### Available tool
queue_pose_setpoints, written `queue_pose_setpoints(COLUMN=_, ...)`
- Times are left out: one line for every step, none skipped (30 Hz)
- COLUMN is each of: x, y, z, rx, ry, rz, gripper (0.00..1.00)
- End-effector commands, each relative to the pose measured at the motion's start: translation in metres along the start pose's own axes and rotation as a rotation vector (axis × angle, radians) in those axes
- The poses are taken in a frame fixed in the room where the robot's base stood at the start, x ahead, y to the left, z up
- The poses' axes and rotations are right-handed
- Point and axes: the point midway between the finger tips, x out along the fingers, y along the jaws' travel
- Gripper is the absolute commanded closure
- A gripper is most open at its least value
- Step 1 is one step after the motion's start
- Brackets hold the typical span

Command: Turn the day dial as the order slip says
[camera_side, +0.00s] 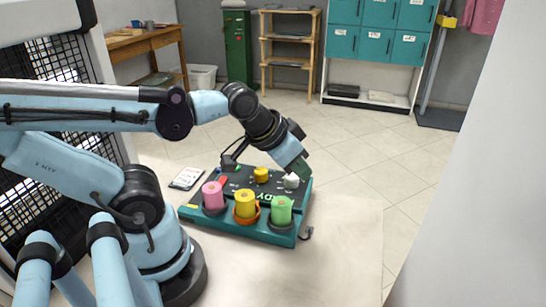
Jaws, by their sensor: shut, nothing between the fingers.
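A teal machine (240,228) stands on the pale table, with a dark top panel partly lettered "DY". A yellow knob (260,175) and a white knob (291,180) stand on the panel; I cannot tell which is the day dial, nor read any markings. A white slip or card (187,178) with dark print lies left of the machine, too small to read. My gripper (303,168) reaches down from the upper left and is shut and empty, its tip just above and beside the white knob. Contact with the knob cannot be told from here.
A pink roll (212,195), a yellow roll (245,204) and a green roll (281,210) stand upright along the machine's front. A small red part (223,181) is on the panel's left. The table right of the machine is clear. Shelves and teal lockers stand far behind.

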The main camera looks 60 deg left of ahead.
Motion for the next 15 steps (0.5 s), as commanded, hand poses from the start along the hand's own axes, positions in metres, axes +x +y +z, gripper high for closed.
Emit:
queue_pose_setpoints(x=0.000, y=0.000, z=0.000, rx=0.000, ry=0.000, rz=0.000, gripper=1.00)
queue_pose_setpoints(x=0.000, y=0.000, z=0.000, rx=0.000, ry=0.000, rz=0.000, gripper=1.00)
queue_pose_setpoints(x=0.000, y=0.000, z=0.000, rx=0.000, ry=0.000, rz=0.000, gripper=1.00)
queue_pose_setpoints(x=0.000, y=0.000, z=0.000, rx=0.000, ry=0.000, rz=0.000, gripper=1.00)
queue_pose_setpoints(x=0.000, y=0.000, z=0.000, rx=0.000, ry=0.000, rz=0.000, gripper=1.00)
queue_pose_setpoints(x=0.000, y=0.000, z=0.000, rx=0.000, ry=0.000, rz=0.000, gripper=0.97)
queue_pose_setpoints(x=0.000, y=0.000, z=0.000, rx=-0.001, ry=-0.001, rz=0.000, gripper=0.92)
queue_pose_setpoints(x=0.000, y=-0.001, z=-0.001, rx=-0.006, ry=-0.003, rz=-0.001, gripper=0.88)
queue_pose_setpoints(x=-0.001, y=-0.002, z=-0.002, rx=-0.019, ry=-0.011, rz=-0.003, gripper=0.82)
queue_pose_setpoints(x=-0.001, y=-0.003, z=-0.003, rx=-0.035, ry=-0.021, rz=-0.006, gripper=0.77)
queue_pose_setpoints(x=-0.002, y=-0.005, z=-0.005, rx=-0.056, ry=-0.034, rz=-0.010, gripper=0.72)
queue_pose_setpoints(x=-0.003, y=-0.008, z=-0.007, rx=-0.095, ry=-0.058, rz=-0.017, gripper=0.66)
queue_pose_setpoints(x=-0.003, y=-0.011, z=-0.010, rx=-0.133, ry=-0.082, rz=-0.024, gripper=0.62)
queue_pose_setpoints(x=-0.004, y=-0.015, z=-0.013, rx=-0.176, ry=-0.108, rz=-0.032, gripper=0.57)
queue_pose_setpoints(x=-0.006, y=-0.021, z=-0.017, rx=-0.240, ry=-0.147, rz=-0.046, gripper=0.51)
